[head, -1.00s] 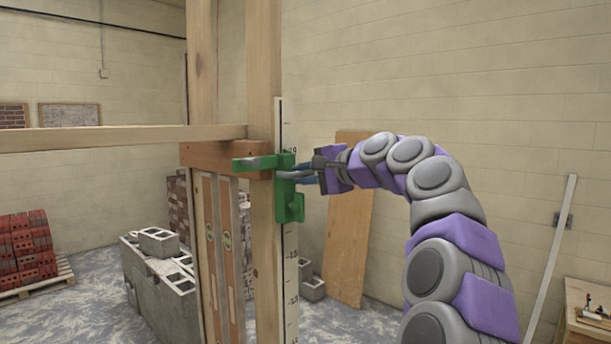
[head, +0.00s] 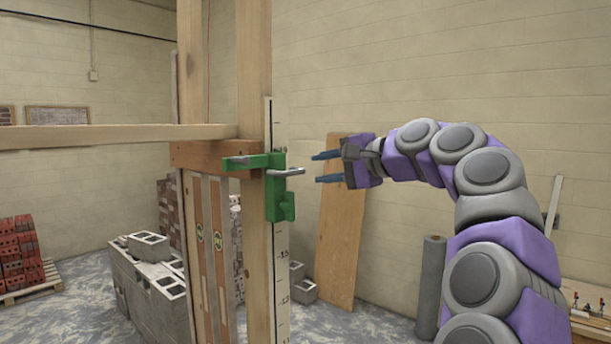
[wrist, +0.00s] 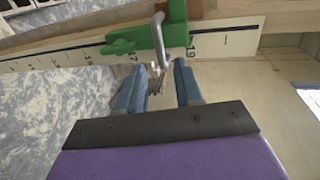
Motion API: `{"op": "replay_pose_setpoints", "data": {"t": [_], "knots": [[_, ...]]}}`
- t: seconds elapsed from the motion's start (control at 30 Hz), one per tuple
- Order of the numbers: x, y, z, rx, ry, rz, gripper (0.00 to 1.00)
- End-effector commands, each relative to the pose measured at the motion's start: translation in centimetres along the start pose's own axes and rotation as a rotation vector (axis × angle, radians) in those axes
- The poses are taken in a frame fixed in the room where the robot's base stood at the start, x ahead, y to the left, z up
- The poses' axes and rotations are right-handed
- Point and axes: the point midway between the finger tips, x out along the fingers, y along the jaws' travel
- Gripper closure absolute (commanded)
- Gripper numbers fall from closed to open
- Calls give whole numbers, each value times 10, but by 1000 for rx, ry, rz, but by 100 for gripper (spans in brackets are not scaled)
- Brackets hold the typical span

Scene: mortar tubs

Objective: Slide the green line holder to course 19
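The green line holder (head: 277,188) sits on the upright wooden post (head: 256,80), over the white marked scale (head: 281,290) on the post's side. A grey metal handle (head: 285,172) sticks out from the holder to the right. My gripper (head: 318,167) is open and empty, a short gap to the right of the handle. In the wrist view the holder (wrist: 150,38) lies beyond my two blue fingers (wrist: 158,88), with a "19" printed on the scale beside its right edge. The fingers do not touch the holder or the handle. The holder hides part of the scale.
A horizontal beam (head: 110,136) meets the post at left. Concrete blocks (head: 150,275) stand low behind it, with a brick pallet (head: 20,255) at far left. A plywood board (head: 335,220) leans on the wall behind my gripper. A grey roll (head: 430,285) stands near my arm.

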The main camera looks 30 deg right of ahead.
Motion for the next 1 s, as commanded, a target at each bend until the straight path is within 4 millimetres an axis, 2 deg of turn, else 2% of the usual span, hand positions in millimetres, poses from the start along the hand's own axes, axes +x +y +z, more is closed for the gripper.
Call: {"op": "replay_pose_setpoints", "data": {"t": [0.03, 0.2, 0.4, 0.6, 1.0], "knots": [[-12, 0, -1, -1, 3, -3, 65], [-48, 0, -1, -1, 4, -3, 65], [-76, -1, 0, -2, 3, -2, 65], [-86, 0, 0, -1, 0, 1, 65], [-87, 0, 0, -1, 0, 1, 65]]}}
